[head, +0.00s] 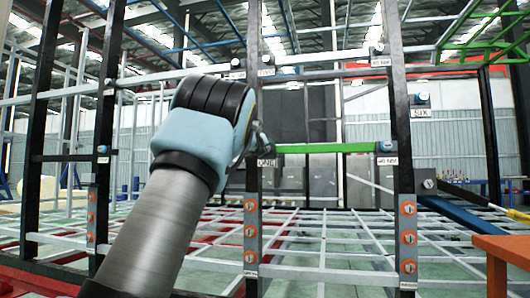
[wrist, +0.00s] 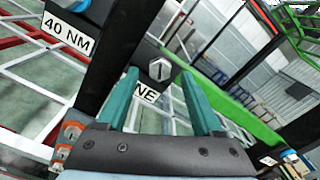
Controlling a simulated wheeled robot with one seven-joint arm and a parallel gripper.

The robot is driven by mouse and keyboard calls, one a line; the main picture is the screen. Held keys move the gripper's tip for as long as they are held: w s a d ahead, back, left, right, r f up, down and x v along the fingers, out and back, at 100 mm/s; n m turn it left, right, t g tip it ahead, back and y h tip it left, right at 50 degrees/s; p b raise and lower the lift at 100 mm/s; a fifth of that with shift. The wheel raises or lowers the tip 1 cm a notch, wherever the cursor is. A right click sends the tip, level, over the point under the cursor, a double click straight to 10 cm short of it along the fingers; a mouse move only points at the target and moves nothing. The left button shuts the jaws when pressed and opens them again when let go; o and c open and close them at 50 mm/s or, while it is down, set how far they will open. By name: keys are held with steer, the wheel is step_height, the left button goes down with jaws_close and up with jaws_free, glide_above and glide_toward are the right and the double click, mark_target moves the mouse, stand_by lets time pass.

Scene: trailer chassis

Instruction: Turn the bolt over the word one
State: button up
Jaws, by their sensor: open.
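The bolt over the word one shows in the wrist view as a grey slotted head (wrist: 159,69) on a dark block. The white label (wrist: 146,94) below it reads "NE", its first letter hidden by a finger; it also shows in the head view (head: 267,162) beside the post. My gripper (wrist: 158,74) is open, its two teal fingers on either side of the bolt head in the picture, with nothing between them. I cannot tell how far the tips are from the bolt. In the head view my arm hides most of the gripper.
A green bar (head: 326,148) runs right from the post to another dark post (head: 398,110). Orange fittings (head: 250,231) sit lower on the posts. A "40 NM" label (wrist: 68,33) is at upper left in the wrist view. An orange table (head: 502,250) stands at right.

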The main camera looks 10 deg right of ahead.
steer(key=b+v, duration=0.3)
steer(key=v, duration=0.6)
steer(key=s+a+f+n+g+y, duration=0.2)
steer(key=a+f+n+y, duration=0.1)
steer(key=a+f+n, duration=0.55)
steer(key=s+a+f+n+g+y, duration=0.2)
steer(key=a+f+n, duration=0.3)
steer(key=f, duration=0.7)
steer(key=s+a+f+n+g+y, duration=0.25)
steer(key=a+f+n, duration=0.35)
steer(key=f, duration=0.4)
steer(key=s+a+f+n+g+y, duration=0.1)
steer(key=s+a+f+n+g, duration=0.3)
steer(key=s+f+n, duration=0.55)
steer(key=s+a+f+n+g, duration=0.4)
steer(key=s+f, duration=0.6)
steer(key=s, duration=0.6)
step_height(320, 180, up, 36)
steer(key=s+n+p, duration=0.1)
steer(key=p, duration=3.4)
steer(key=shift+s+d+n+p, duration=0.15)
steer(key=shift+d+n+p, duration=0.15)
steer(key=shift+d+p, duration=0.15)
